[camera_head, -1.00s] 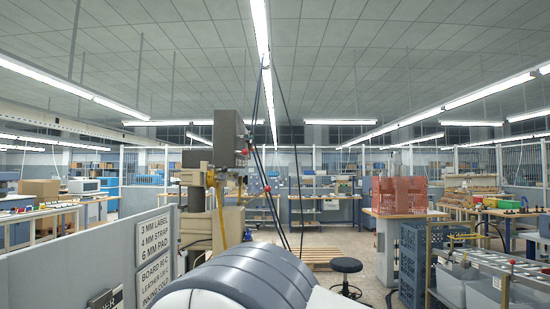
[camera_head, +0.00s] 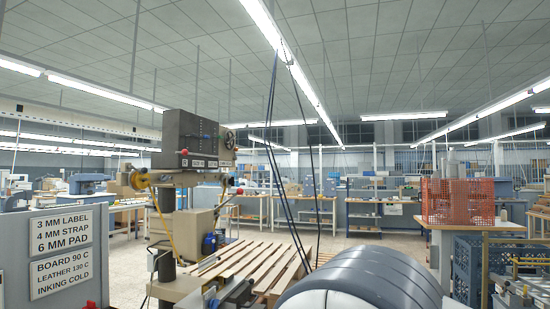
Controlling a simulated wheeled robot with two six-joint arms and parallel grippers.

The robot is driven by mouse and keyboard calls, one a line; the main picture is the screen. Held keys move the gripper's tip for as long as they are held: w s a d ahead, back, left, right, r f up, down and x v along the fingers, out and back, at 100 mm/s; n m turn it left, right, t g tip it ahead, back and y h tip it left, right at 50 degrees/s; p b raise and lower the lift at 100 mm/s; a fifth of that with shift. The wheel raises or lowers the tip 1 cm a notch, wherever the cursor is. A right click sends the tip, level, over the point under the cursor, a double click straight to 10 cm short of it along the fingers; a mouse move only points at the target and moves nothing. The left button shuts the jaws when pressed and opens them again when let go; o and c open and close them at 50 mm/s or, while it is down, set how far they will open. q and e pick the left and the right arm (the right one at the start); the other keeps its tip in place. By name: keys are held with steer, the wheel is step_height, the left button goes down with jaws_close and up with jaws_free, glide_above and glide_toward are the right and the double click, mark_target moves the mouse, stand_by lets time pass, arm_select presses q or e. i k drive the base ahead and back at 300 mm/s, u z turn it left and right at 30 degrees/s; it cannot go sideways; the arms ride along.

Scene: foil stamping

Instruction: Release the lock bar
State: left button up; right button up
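A stamping press (camera_head: 190,140) with a dark box-shaped head stands left of centre, with a round handwheel (camera_head: 229,140) on its right side. A yellow hose or cable (camera_head: 160,225) hangs down its left side. A lever with a red knob (camera_head: 240,191) sticks out on its right, below the head. Small metal fittings (camera_head: 237,293) show low on its front, partly cut off by the lower edge. I cannot tell which part is the lock bar. Neither gripper is in view.
A grey partition with white sign boards (camera_head: 62,246) stands at the left. A wooden pallet (camera_head: 262,260) lies beyond the press. Orange mesh (camera_head: 457,201) and dark blue crates (camera_head: 470,265) are at the right. Two dark cables (camera_head: 270,130) hang from the ceiling.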

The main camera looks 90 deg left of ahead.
mark_target(184, 152)
steer(key=i, duration=0.3)
steer(key=u, duration=3.15)
steer(key=k, duration=0.55)
steer(key=z, duration=1.1)
steer(key=i, duration=1.95)
steer(key=u, duration=0.9)
